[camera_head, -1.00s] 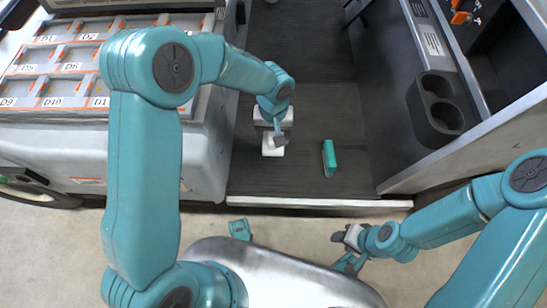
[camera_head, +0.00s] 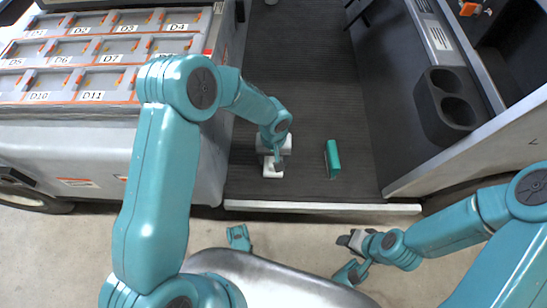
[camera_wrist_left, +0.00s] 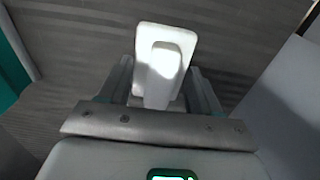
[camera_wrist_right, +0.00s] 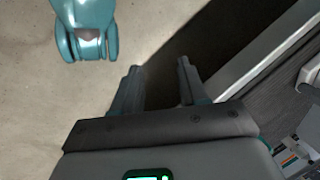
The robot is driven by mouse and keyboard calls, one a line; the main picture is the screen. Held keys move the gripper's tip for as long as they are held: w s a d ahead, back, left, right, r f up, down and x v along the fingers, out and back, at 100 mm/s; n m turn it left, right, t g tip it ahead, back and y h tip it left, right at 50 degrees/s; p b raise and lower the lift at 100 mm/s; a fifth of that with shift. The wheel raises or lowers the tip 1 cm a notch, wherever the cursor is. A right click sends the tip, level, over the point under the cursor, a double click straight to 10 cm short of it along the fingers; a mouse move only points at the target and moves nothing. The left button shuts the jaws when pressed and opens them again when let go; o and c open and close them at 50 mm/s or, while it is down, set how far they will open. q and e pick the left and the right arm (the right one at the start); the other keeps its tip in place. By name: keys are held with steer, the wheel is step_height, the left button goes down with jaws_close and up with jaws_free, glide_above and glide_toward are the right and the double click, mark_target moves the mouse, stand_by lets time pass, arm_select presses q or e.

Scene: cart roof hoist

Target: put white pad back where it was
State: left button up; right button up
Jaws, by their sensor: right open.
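The white pad (camera_head: 273,168) shows in the head view above the dark ribbed floor of the cart bay, near its front edge. In the left wrist view the white pad (camera_wrist_left: 164,42) is a pale plate with a raised block, lying between the fingers. My left gripper (camera_head: 276,153) reaches down from above and is shut on the pad, with its fingers at the pad's sides. I cannot tell whether the pad touches the floor. My right gripper (camera_wrist_right: 157,70) is open and empty, out over the pale ground in front of the bay.
A teal block (camera_head: 332,159) stands on the bay floor (camera_head: 308,110) to the right of the pad. A grey cart with labelled compartments (camera_head: 100,90) is on the left. A dark double cup holder (camera_head: 449,106) is on the right wall. A pale sill (camera_head: 320,207) edges the bay.

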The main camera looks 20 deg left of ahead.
arm_select(q)
steer(key=o, duration=0.4)
step_height(320, 180, up, 12)
steer(key=p, duration=0.5)
arm_select(e)
steer(key=shift+g, duration=0.4)
steer(key=r, duration=0.1)
steer(key=s+r, duration=0.1)
steer(key=r, duration=0.1)
steer(key=s+r, duration=0.1)
steer(key=r, duration=0.1)
steer(key=shift+s+a, duration=0.15)
steer(key=shift+a, duration=0.25)
arm_select(q)
steer(key=shift+s, duration=0.1)
arm_select(e)
steer(key=shift+s, duration=0.1)
